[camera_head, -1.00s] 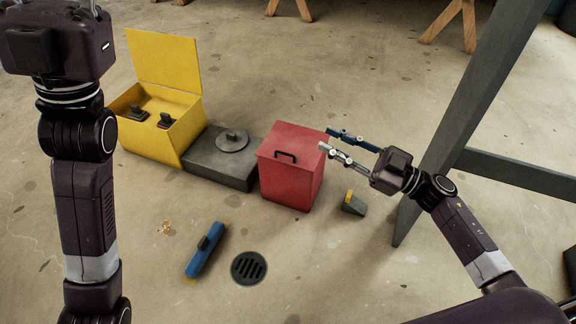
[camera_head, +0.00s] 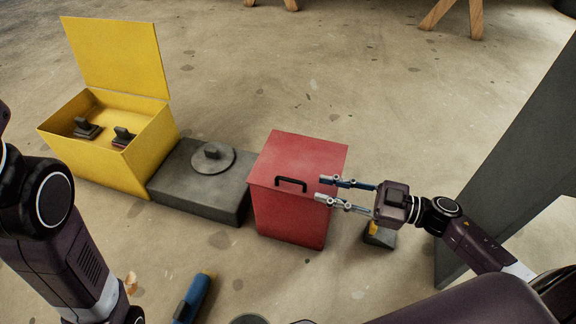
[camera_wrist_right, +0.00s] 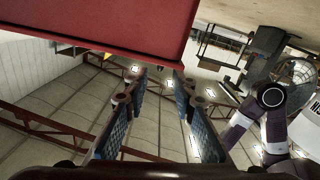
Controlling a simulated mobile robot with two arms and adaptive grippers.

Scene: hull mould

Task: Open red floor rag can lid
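The red floor rag can (camera_head: 288,215) stands on the floor in the middle of the head view. Its red lid (camera_head: 298,158) is down, with a black handle (camera_head: 291,184) at the front edge. My right gripper (camera_head: 324,190) is open and empty, just right of the handle, its fingers pointing left toward it. I cannot tell if a finger touches the can. The right wrist view shows the open fingers (camera_wrist_right: 158,90) below a red surface of the can (camera_wrist_right: 125,22). My left gripper is out of view; only part of the left arm shows.
Left of the red can are a grey box (camera_head: 195,190) with a round knobbed lid and an open yellow bin (camera_head: 150,150) holding dark tools. A grey and yellow block (camera_head: 380,236) sits under my right gripper. A blue tool (camera_head: 194,299) lies in front. A grey post (camera_head: 520,150) stands at right.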

